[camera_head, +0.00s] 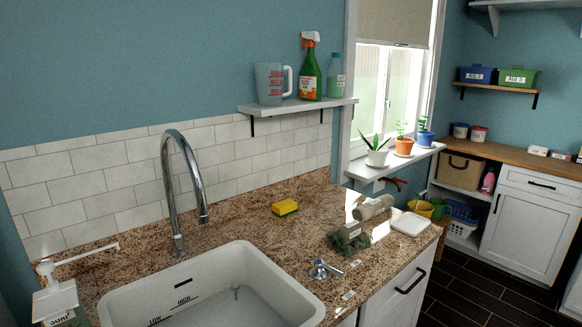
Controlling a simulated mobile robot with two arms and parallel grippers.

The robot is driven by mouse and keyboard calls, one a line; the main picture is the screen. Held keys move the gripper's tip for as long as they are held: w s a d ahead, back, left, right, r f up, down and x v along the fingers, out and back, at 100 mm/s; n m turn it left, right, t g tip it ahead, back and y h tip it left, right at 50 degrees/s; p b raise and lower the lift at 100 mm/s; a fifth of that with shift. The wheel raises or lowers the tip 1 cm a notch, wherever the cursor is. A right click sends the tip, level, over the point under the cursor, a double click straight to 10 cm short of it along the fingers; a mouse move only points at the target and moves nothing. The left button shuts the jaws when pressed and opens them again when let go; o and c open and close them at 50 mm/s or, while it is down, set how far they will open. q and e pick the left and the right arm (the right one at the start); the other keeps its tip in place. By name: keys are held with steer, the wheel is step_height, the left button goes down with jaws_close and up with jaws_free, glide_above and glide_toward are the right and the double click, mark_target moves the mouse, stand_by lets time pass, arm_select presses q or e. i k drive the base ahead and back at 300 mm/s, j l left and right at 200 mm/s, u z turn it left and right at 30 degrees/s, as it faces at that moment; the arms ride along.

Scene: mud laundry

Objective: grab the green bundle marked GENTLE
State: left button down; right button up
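A dark green bundle (347,239) lies on the speckled granite counter (300,222), right of the sink. A pale patch shows on it, but I cannot read any marking at this size. A beige rolled item (373,207) lies just behind it to the right. Neither of my grippers is in view.
A white sink (275,290) with a tall curved faucet (185,175) fills the front left. A yellow sponge (285,207), a blue-and-white knob-like item (322,270) and a white flat block (410,223) sit around the bundle. A soap pump (58,295) stands at the left.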

mark_target(350, 238)
steer(key=i+l+z, duration=0.15)
steer(key=i+l, duration=0.8)
steer(key=i, duration=0.05)
